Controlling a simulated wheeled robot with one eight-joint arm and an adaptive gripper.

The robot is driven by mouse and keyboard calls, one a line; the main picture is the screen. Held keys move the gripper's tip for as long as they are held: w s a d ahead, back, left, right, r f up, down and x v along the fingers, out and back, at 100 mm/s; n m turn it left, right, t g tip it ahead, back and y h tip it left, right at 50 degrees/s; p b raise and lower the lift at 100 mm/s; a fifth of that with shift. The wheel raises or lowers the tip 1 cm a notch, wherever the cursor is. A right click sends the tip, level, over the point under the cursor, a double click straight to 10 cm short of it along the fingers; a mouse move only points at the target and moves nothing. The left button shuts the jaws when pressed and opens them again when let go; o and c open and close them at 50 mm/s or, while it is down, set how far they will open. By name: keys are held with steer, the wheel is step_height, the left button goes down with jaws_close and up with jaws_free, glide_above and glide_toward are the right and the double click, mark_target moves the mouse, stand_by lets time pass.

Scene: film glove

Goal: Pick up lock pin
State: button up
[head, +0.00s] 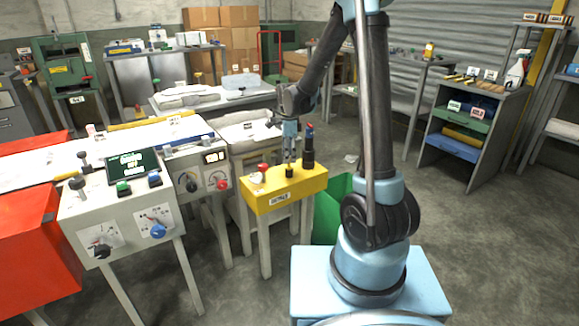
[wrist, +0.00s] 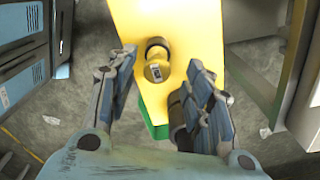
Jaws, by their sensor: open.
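My gripper (head: 291,152) is open and points down over the yellow stand (head: 285,193) in the head view. On that stand are a red-topped piece (head: 262,168) at left and a dark upright cylinder with a blue and red top (head: 308,155) close to the gripper's right. In the wrist view my gripper (wrist: 162,70) has its fingers spread, with nothing held. A short dark-ringed piece with a small pale label (wrist: 156,72) shows between and beyond the fingertips, on the yellow top (wrist: 185,20). A dark cylinder (wrist: 177,112) is partly hidden behind the right finger. I cannot tell which piece is the lock pin.
A control panel (head: 130,205) with knobs and a small screen stands left of the yellow stand. A green bin (head: 330,205) is just right of it. Shelving (head: 475,125) stands at the right. Open floor (head: 490,250) lies at the front right.

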mark_target(289, 167)
steer(key=shift+s+f, duration=0.15)
steer(key=shift+f, duration=1.85)
steer(key=c, duration=1)
